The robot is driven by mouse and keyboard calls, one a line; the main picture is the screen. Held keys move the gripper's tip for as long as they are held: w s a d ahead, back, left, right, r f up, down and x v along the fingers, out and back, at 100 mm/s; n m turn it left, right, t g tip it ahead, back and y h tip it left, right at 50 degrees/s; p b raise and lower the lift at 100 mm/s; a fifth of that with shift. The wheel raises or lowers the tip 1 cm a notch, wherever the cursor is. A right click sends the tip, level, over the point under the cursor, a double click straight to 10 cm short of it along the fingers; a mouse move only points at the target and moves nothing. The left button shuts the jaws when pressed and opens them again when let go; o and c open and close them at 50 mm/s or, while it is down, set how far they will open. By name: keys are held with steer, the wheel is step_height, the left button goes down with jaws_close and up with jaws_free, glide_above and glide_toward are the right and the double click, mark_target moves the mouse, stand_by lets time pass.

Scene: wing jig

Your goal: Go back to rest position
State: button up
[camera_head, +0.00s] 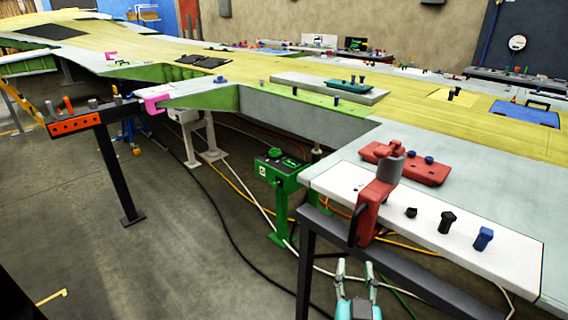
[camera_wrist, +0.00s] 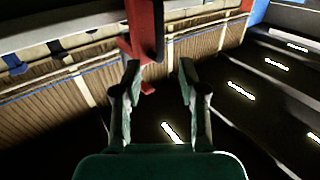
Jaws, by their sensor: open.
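My gripper (camera_head: 355,272) is at the bottom of the head view, in front of the near edge of the white bench panel (camera_head: 340,182). Its two fingers point up and stand apart with nothing between them. The wrist view also shows the open gripper (camera_wrist: 157,82), with a red and dark object (camera_wrist: 145,30) beyond the fingertips. Whether that object is the red clamp (camera_head: 376,200) in the head view, I cannot tell. The red clamp stands upright at the panel's near edge, above and to the right of my gripper, apart from it in the picture.
Black and blue knobs (camera_head: 447,222) stand on the panel, with a red plate (camera_head: 405,165) behind. A dark bench frame (camera_head: 400,278) is close to my gripper. A green box on a post (camera_head: 278,180) stands left. Cables cross the floor; open floor (camera_head: 150,250) lies further left.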

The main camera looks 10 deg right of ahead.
steer(key=s+a+f+n+g+y, duration=0.15)
steer(key=s+f+n+y, duration=0.4)
steer(key=s+f, duration=0.9)
steer(key=s+f+m, duration=0.1)
steer(key=s+f, duration=0.1)
steer(key=s, duration=1.7)
steer(key=shift+s+a+f+g+y, duration=0.2)
steer(key=shift+s+g+y, duration=0.1)
steer(key=shift+g+y, duration=0.05)
